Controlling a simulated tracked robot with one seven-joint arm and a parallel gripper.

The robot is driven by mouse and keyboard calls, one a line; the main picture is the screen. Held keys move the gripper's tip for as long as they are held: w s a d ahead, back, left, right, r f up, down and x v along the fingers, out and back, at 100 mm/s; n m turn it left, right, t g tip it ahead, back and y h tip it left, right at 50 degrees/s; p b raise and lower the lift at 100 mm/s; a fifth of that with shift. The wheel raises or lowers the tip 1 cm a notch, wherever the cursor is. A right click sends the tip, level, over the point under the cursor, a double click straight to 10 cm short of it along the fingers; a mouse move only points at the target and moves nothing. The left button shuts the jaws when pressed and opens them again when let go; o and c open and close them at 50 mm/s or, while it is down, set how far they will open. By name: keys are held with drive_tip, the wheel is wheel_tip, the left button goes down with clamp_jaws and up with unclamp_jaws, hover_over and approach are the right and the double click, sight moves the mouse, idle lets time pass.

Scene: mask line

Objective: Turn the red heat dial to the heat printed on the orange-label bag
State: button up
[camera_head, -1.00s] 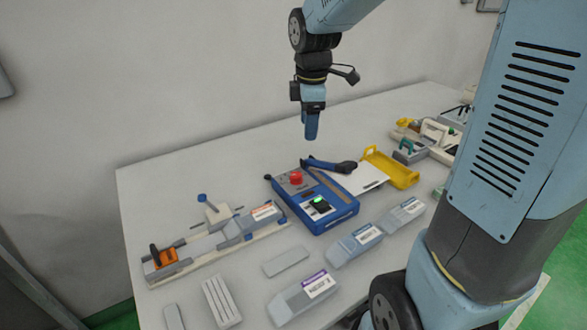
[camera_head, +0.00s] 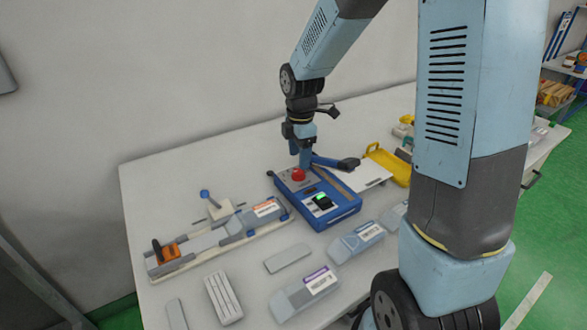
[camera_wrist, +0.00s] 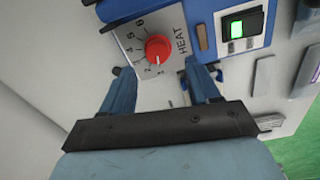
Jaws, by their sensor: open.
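The red heat dial (camera_wrist: 158,48) sits on a grey plate with printed numbers and the word HEAT, on the blue sealer box (camera_head: 340,217). In the head view the dial (camera_head: 298,174) is at the box's back left. My gripper (camera_wrist: 163,75) is open, its two blue fingers apart, with the dial ahead of and between them in the wrist view. In the head view my gripper (camera_head: 304,165) is just behind the dial; contact cannot be told. The orange-label bag (camera_head: 266,209) lies on the long fixture left of the box; its print is too small to read.
A purple-label bag (camera_head: 305,293) and another grey bag (camera_head: 356,241) lie in front. A yellow tray (camera_head: 388,163) is at the right.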

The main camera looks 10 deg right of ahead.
sight(299, 172)
drive_tip(key=shift+w+f, duration=0.1)
drive_tip(key=shift+f, duration=2.5)
